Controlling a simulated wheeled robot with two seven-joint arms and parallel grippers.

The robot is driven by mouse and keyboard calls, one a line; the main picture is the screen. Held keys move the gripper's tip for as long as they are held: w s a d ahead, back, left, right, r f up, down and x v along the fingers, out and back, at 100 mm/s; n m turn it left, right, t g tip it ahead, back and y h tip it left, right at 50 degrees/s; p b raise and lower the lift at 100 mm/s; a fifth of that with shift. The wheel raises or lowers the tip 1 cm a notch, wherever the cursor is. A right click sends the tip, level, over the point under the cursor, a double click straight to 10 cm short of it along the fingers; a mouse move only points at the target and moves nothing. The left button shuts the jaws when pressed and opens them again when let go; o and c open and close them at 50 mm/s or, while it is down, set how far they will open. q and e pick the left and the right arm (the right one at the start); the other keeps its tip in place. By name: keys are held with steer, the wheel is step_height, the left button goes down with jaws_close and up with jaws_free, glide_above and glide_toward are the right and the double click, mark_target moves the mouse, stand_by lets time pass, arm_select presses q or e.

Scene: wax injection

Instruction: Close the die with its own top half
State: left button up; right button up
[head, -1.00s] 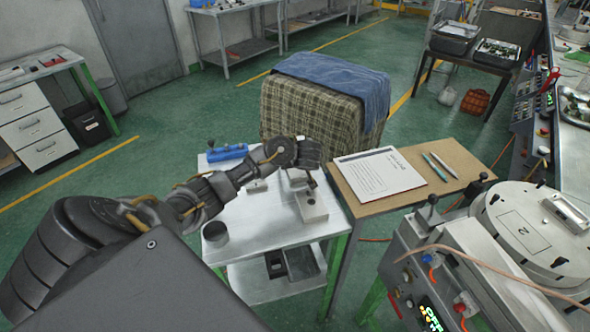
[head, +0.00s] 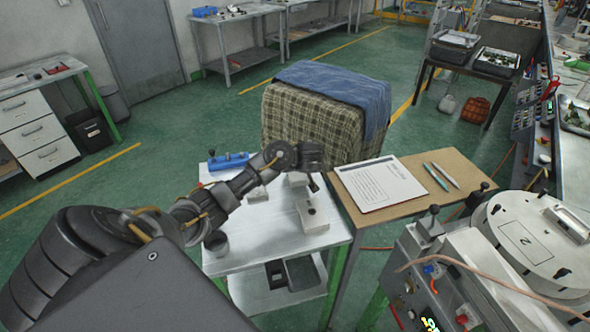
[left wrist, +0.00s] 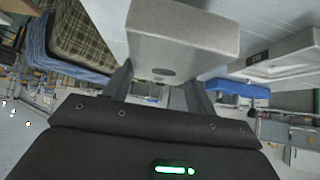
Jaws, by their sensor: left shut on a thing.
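My left gripper (head: 309,166) reaches over the small white table and is shut on a light grey metal block (head: 297,180), a die half. In the left wrist view, this held block (left wrist: 180,38) fills the space between the two fingers (left wrist: 158,92) and shows a dark round hole in its face. A second light grey block (head: 312,217) with a dark hole lies on the table in front of it. A third block (head: 257,193) lies to the left; it also shows in the left wrist view (left wrist: 282,58), with a dark marking. My right gripper is not in view.
The white table (head: 265,240) also bears a blue tool (head: 230,161) and a dark round cup (head: 216,243). A brown side table (head: 410,210) with a paper (head: 380,183) and pens adjoins on the right. A cloth-covered box (head: 310,125) stands behind. A machine (head: 470,270) stands front right.

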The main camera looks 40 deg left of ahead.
arm_select(q)
steer(key=s+d+r, duration=0.1)
steer(key=s+r, duration=0.1)
steer(key=s+d+r, duration=0.1)
steer(key=r, duration=0.1)
steer(key=s+d+r, duration=0.1)
steer(key=s+r, duration=0.1)
steer(key=r, duration=0.1)
steer(key=shift+s+d, duration=0.3)
steer(key=shift+s, duration=0.05)
steer(key=s+d+r+p, duration=0.3)
steer(key=s+p, duration=0.3)
steer(key=shift+s+d+r, duration=0.15)
steer(key=shift+d+r, duration=0.1)
steer(key=shift+d, duration=0.1)
steer(key=shift+a, duration=0.1)
